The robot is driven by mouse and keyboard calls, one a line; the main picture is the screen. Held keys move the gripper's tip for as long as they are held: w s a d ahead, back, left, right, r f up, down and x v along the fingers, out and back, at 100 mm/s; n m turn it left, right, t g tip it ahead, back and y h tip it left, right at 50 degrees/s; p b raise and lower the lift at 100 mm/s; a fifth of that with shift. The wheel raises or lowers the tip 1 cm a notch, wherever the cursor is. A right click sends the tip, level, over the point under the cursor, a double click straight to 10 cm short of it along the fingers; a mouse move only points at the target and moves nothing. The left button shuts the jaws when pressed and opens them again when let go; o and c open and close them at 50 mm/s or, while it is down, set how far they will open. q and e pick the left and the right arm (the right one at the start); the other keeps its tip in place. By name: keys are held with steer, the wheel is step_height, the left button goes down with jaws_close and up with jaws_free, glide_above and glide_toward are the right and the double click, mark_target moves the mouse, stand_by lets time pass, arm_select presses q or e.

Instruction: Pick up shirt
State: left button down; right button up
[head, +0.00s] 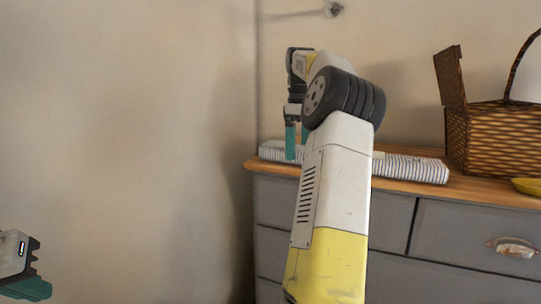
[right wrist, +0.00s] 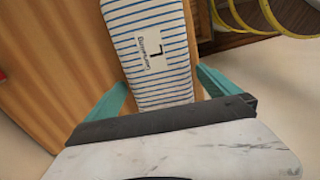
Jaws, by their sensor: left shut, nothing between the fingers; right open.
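The shirt (head: 412,168) is a folded bundle with blue and white stripes, lying flat on the dresser top. My right arm covers its middle in the head view. In the right wrist view the shirt (right wrist: 153,30) carries a white label with an L and runs between my fingers. My right gripper (head: 297,143) is open, with teal fingers pointing down at the shirt's left part. In the right wrist view its fingers (right wrist: 160,80) stand on either side of the shirt. Whether they touch it is unclear. My left gripper (head: 28,282) is shut and empty at the lower left, far from the dresser.
The grey dresser has a wooden top (head: 478,190). A wicker basket (head: 500,138) with an open lid stands at its back right, and a yellow dish (head: 528,186) is at the right edge. In the right wrist view, bare wood (right wrist: 60,70) shows left of the shirt. A wall stands behind.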

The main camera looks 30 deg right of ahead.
steer(key=shift+f, duration=0.85)
steer(key=shift+c, duration=0.2)
steer(key=c, duration=1.4)
steer(key=shift+r, duration=0.2)
